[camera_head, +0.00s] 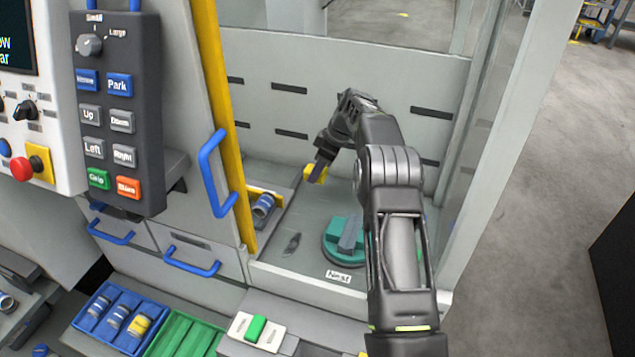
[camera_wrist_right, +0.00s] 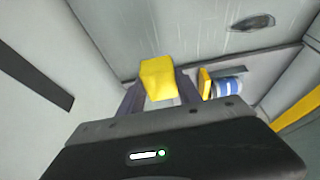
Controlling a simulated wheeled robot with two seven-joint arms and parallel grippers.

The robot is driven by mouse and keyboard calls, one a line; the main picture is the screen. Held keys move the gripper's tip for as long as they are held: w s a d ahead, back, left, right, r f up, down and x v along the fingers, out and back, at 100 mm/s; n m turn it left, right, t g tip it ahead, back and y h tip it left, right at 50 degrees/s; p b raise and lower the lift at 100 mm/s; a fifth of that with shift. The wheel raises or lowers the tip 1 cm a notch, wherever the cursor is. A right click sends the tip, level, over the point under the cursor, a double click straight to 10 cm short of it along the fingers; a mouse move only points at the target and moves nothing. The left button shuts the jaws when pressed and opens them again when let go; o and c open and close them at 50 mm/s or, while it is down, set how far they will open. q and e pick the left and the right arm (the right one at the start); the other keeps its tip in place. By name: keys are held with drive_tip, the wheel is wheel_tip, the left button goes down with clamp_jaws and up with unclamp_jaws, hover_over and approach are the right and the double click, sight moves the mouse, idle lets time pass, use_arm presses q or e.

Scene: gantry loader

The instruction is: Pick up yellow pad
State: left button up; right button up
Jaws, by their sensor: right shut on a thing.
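The yellow pad (camera_wrist_right: 158,78) is a small yellow block between the fingertips of my right gripper (camera_wrist_right: 160,95) in the right wrist view. In the head view the pad (camera_head: 316,174) shows at the tip of my right gripper (camera_head: 321,165), which reaches down inside the grey machine enclosure. The gripper is shut on the pad. The pad appears held above the enclosure floor, near the back wall; its exact height is hard to tell. My left gripper is not in view.
A blue-and-white cylinder (camera_head: 264,205) sits left in the enclosure by a yellow edge. A teal round fixture (camera_head: 335,253) stands on the floor (camera_head: 290,270). The open door with a blue handle (camera_head: 211,175) bounds the left, a clear panel the right. Blue (camera_head: 82,322) and green trays are below.

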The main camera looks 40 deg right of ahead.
drive_tip(key=shift+r, duration=1.25)
drive_tip(key=o, duration=0.8)
drive_tip(key=c, duration=0.7)
drive_tip(key=shift+o, duration=0.2)
drive_tip(key=shift+s+f, duration=0.1)
